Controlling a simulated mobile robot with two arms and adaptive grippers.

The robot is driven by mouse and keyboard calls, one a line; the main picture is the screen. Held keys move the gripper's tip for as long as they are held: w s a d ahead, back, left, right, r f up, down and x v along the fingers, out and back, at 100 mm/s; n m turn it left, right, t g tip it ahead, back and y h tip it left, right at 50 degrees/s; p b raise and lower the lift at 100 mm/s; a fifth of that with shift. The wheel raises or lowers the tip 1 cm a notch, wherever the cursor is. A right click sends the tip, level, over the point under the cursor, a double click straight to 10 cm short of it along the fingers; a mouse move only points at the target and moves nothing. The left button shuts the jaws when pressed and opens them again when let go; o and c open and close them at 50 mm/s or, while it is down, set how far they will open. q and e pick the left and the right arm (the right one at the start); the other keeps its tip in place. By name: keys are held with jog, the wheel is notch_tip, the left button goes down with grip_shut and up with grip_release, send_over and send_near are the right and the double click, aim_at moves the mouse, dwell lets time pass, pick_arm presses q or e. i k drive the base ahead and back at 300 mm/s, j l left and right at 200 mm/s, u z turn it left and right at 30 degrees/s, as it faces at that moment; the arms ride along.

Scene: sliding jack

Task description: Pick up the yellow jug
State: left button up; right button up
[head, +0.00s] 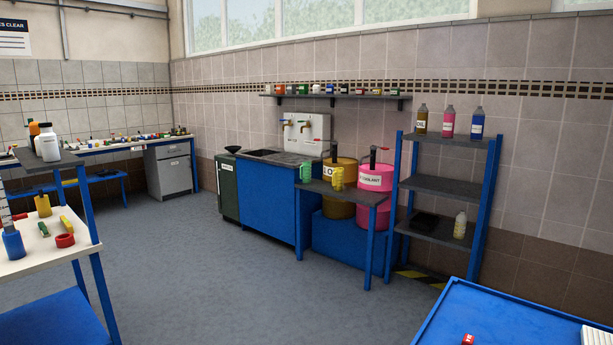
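A small yellow jug (337,179) stands on the dark top of a small blue-legged table (345,194), in front of the drums. A similar green jug (306,172) stands just left of it on the same table. Both are small and far off in the head view, so their handles are hard to make out. Neither of my grippers shows in this view.
A yellow drum (341,214) and a pink drum (377,175) stand behind the table. A shelf rack (436,187) with bottles is right of it. A white-topped bench (30,256) stands at left, a blue-topped surface (510,320) at lower right. The middle floor is clear.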

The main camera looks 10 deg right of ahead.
aim_at(337, 183)
jog(key=i+j+u, duration=0.15)
jog(key=i+u, duration=0.25)
jog(key=i, duration=0.45)
jog(key=i+l+u, duration=0.1)
jog(key=i+u, duration=0.3)
jog(key=i, duration=0.45)
jog(key=i+l+z, duration=0.1)
jog(key=i+z, duration=0.65)
jog(key=i+j+z, duration=0.15)
jog(key=i+z, duration=0.2)
jog(key=i+l+z, duration=0.25)
jog(key=i, duration=0.45)
jog(key=i+z, duration=0.3)
jog(key=i, duration=0.4)
